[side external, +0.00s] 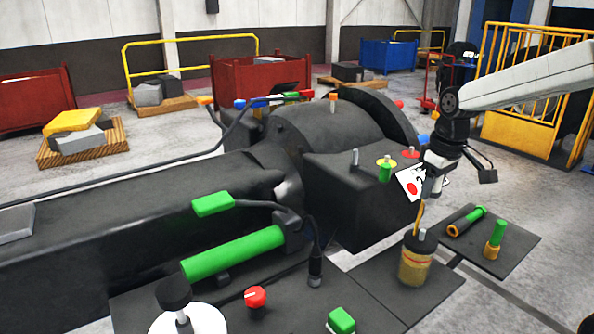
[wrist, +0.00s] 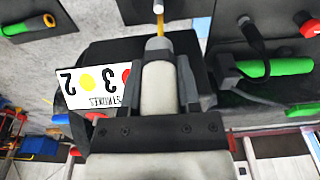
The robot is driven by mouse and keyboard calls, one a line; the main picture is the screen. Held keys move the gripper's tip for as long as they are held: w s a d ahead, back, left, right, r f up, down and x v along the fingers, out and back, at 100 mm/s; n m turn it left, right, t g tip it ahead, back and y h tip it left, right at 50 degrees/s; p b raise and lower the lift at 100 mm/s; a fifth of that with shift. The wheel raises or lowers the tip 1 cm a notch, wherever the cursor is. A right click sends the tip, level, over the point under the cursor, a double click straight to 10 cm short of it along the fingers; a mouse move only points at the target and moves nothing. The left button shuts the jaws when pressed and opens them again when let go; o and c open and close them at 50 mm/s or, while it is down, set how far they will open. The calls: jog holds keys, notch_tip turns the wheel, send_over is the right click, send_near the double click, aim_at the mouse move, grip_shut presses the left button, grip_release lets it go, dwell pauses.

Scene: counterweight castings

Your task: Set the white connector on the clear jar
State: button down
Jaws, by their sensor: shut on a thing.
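My gripper (side external: 433,184) is at the right in the side view, above the clear jar (side external: 415,266). In the wrist view my gripper (wrist: 162,72) is shut on an off-white cylinder with a grey collar, which looks like the white connector (wrist: 160,92). A thin orange-yellow rod (wrist: 158,22) runs out from its tip. In the side view the rod (side external: 418,220) slants down to the jar's top; whether it touches or enters the jar is unclear. The jar has amber contents and stands upright on a dark plate. A small grey stub shows at its top.
Green and yellow pieces (side external: 494,240) lie and stand on a dark mat (side external: 518,250) right of the jar. A dark machine block (side external: 350,205) with upright pins stands behind left. A printed card (wrist: 95,88) is close beside my gripper. A green cylinder (side external: 233,253) lies left.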

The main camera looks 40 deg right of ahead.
send_over(422, 230)
jog(key=shift+f, duration=2.75)
jog(key=shift+f, duration=1.8)
jog(key=shift+c, duration=1.2)
grip_release()
jog(key=shift+r, duration=0.15)
jog(key=shift+s+r, duration=0.15)
jog(key=shift+r, duration=1.1)
jog(key=shift+s+r, duration=0.2)
jog(key=shift+r, duration=1.05)
jog(key=shift+s+r, duration=0.15)
jog(key=shift+r, duration=1.1)
jog(key=s+a+f+t, duration=0.1)
jog(key=s+a+f, duration=0.6)
jog(key=a+f, duration=0.3)
jog(key=shift+s+x, duration=0.2)
jog(key=shift+x, duration=0.85)
